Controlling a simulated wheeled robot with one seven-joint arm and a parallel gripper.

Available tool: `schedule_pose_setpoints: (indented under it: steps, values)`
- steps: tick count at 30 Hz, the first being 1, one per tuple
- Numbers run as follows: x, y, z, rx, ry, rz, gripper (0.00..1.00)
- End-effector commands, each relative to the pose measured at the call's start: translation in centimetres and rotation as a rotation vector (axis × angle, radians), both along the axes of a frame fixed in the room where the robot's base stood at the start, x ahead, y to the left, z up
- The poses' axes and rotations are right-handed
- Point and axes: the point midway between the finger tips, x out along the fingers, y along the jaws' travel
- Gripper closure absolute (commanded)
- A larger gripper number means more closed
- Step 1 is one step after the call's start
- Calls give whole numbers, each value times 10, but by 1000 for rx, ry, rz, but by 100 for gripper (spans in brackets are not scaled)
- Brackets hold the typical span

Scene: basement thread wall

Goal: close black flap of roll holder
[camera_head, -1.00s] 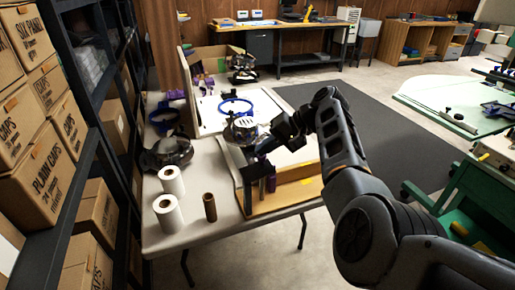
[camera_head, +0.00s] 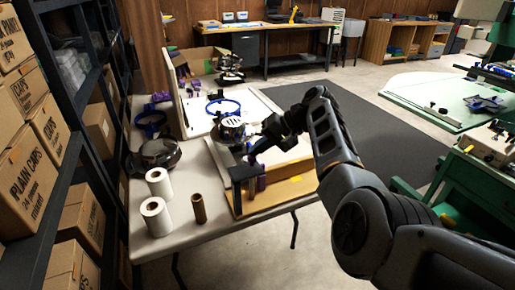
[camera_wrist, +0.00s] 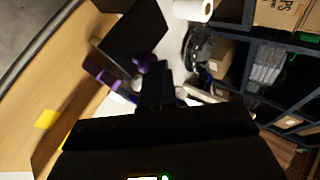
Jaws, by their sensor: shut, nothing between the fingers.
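The roll holder is a light wooden tray (camera_head: 285,193) on the near right end of the table, with purple parts on it. Its black flap (camera_head: 240,174) stands up at the tray's left end. The black flap also shows in the wrist view (camera_wrist: 133,40) as a dark panel at the upper left, angled up from the wood. My gripper (camera_head: 253,156) is shut and empty, just above and behind the flap. In the wrist view my shut fingers (camera_wrist: 156,78) lie to the right of and below the flap. I cannot tell whether they touch it.
Two white rolls (camera_head: 155,216) and a brown roll (camera_head: 199,209) stand on the grey table (camera_head: 180,243), left of the tray. A dark round cap fixture (camera_head: 158,153) sits behind them. Shelves with boxes (camera_head: 40,160) line the left. A green machine (camera_head: 460,190) stands at right.

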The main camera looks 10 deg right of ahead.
Motion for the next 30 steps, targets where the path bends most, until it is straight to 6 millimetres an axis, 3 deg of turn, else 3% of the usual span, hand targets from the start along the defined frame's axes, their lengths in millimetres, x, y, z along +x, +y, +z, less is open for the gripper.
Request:
schedule_pose_setpoints:
  steps: [5,14,22,30]
  values:
    - [0,-3,0,-7,3,-7,100]
    - [2,9,46,-2,-1,-2,100]
    - [-4,-41,69,-1,-3,-6,100]
    - [-9,-70,88,-1,-1,-2,100]
